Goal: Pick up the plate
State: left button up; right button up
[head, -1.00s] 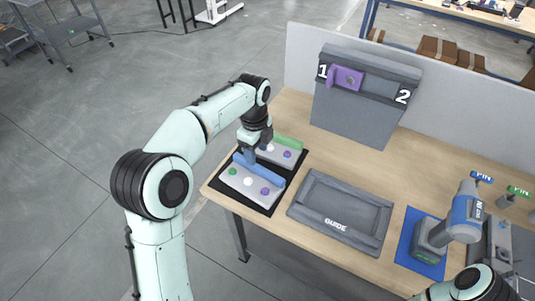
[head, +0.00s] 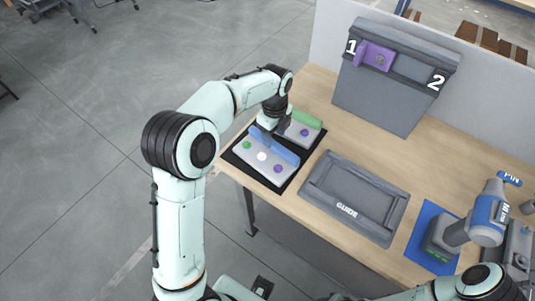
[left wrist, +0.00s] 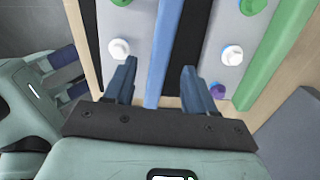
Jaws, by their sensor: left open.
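Two grey plates with coloured dots lie side by side on a black mat (head: 231,158) at the table's left end. The nearer plate (head: 254,165) has a blue upright bar (head: 279,150); the farther plate (head: 312,140) has a green bar (head: 307,119). My left gripper (head: 268,130) is at the upper end of the blue bar, pointing down. In the left wrist view, my open left gripper (left wrist: 158,78) has the blue bar (left wrist: 165,50) in line with the gap between its fingers. Contact with the bar cannot be told. My right gripper is not in view.
A grey tray marked GUIDE (head: 347,208) lies right of the mat. Behind stands a grey box (head: 378,105) with slots 1 and 2 and a purple-handled plate (head: 376,57). Bare wood lies between.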

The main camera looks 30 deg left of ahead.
pick_arm(q)
jog(key=shift+f, duration=1.55)
grip_shut()
jog(key=shift+r, duration=0.1)
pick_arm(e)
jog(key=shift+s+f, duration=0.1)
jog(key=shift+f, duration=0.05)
pick_arm(q)
jog(key=shift+r, duration=0.1)
notch_tip(320, 180, up, 19)
jog(key=p, duration=0.3)
notch_tip(320, 180, up, 4)
jog(key=p, duration=0.2)
send_over(273, 142)
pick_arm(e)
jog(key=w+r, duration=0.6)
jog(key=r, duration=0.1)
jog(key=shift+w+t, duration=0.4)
pick_arm(q)
jog(key=shift+d, duration=0.1)
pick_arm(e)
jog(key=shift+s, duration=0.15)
